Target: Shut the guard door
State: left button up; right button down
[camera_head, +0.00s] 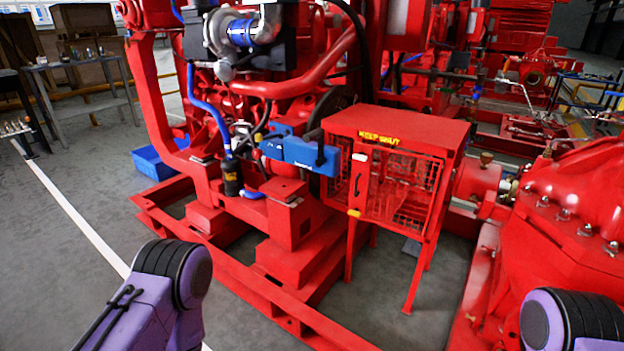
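The guard (455,132) is a red box on legs with mesh sides and a yellow "KEEP SHUT" label along its front top edge. Its door (399,190) is a red-framed mesh panel on the front. A dark handle (357,180) and a pale plate (359,157) sit near the door's left edge, with a yellow tab (354,213) below. The door's left edge appears to stand away from the guard's left post, so it looks ajar; how far I cannot tell. Only purple and black links of my arms show in the bottom corners. Both grippers are out of view.
The red engine (290,85) stands left of the guard, with a blue block (305,152) close beside the guard's left side. A large red pump casing (572,215) is at the right. The red base rail (235,265) crosses in front.

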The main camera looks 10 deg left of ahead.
aim_at(360, 170)
jog(key=u, duration=0.75)
jog(key=i, duration=1.45)
jog(key=z, duration=0.35)
